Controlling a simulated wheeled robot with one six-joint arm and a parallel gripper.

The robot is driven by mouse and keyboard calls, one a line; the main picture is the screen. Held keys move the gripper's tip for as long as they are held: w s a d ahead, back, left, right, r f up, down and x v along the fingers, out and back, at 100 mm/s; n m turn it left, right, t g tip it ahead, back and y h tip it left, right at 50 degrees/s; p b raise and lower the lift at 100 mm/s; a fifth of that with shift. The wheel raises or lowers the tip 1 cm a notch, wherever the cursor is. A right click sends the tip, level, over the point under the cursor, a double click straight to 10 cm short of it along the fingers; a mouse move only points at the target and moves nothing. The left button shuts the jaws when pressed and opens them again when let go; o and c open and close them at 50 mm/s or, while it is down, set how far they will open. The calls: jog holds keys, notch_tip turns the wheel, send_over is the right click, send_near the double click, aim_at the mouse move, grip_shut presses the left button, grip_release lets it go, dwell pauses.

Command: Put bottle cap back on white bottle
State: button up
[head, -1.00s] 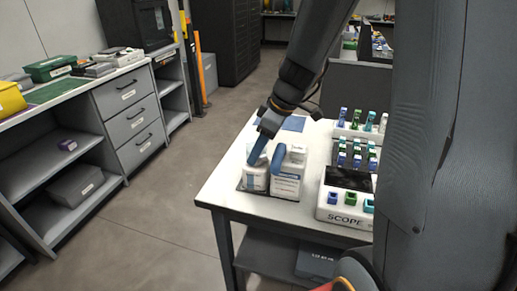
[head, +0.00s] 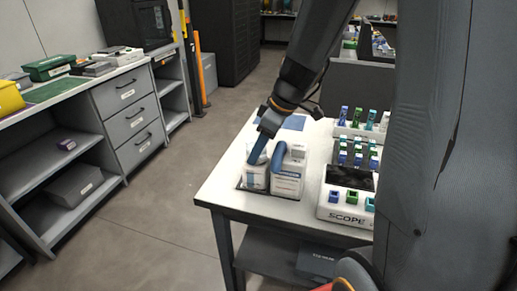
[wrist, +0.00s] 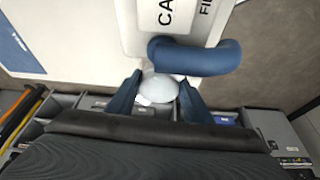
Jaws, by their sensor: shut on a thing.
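In the wrist view my gripper (wrist: 158,98) is shut on a smooth, rounded white cap (wrist: 157,88). Whether the cap touches the bottle's neck is hidden by the fingers. A larger white container (head: 289,182) with a curved blue tube (wrist: 195,57) stands close beside the bottle on its right.
A white scope tray (head: 345,216) with several blue and green clips is to the right on the table (head: 225,178). A blue mat (head: 294,122) lies behind the bottles. Grey shelving and drawers (head: 130,115) stand across the aisle on the left. The floor between is clear.

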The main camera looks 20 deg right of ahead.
dwell(0.3)
jog(key=o, duration=1.1)
jog(key=shift+r+p, duration=1.75)
jog(key=shift+r, duration=1.2)
